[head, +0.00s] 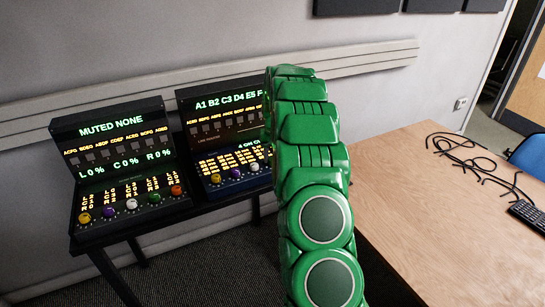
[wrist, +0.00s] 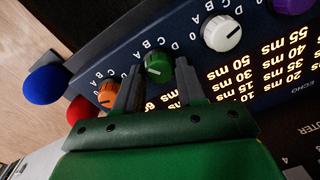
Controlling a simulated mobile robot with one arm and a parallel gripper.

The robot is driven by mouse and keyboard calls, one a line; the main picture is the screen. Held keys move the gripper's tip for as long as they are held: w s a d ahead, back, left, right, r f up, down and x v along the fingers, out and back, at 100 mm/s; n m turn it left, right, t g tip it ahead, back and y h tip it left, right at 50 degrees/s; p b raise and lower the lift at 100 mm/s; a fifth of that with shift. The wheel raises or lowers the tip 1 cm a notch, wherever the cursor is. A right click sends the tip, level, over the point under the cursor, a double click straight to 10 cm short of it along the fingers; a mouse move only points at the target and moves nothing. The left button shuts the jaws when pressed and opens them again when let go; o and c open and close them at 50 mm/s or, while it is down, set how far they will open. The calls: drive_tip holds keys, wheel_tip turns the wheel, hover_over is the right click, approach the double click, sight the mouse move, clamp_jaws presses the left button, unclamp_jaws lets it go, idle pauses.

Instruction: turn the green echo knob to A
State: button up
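In the wrist view the green echo knob (wrist: 158,68) sits on a dark blue panel, with a pale pointer line on its face. Small letters are printed around it; I cannot tell surely which one the pointer meets. My gripper (wrist: 158,78) has one finger on each side of the knob. Narrow gaps seem to show between fingers and knob, so it looks open around it. In the head view my green arm (head: 325,215) hides the gripper and the right end of the blue-fronted console (head: 237,187), including this knob.
In the wrist view an orange knob (wrist: 107,95) lies close left of the fingers, and a white knob (wrist: 221,33) lies to the right. Blue (wrist: 44,85) and red (wrist: 80,110) round things are nearby. A second console (head: 118,158) stands left. A wooden table (head: 440,230) holds black cables (head: 465,160).

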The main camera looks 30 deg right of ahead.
drive_tip(key=o, duration=0.3)
drive_tip(key=shift+s+d+r, duration=0.1)
drive_tip(key=shift+d+r, duration=0.05)
drive_tip(key=shift+r, duration=1.8)
drive_tip(key=shift+d+r, duration=0.1)
drive_tip(key=shift+r, duration=1.8)
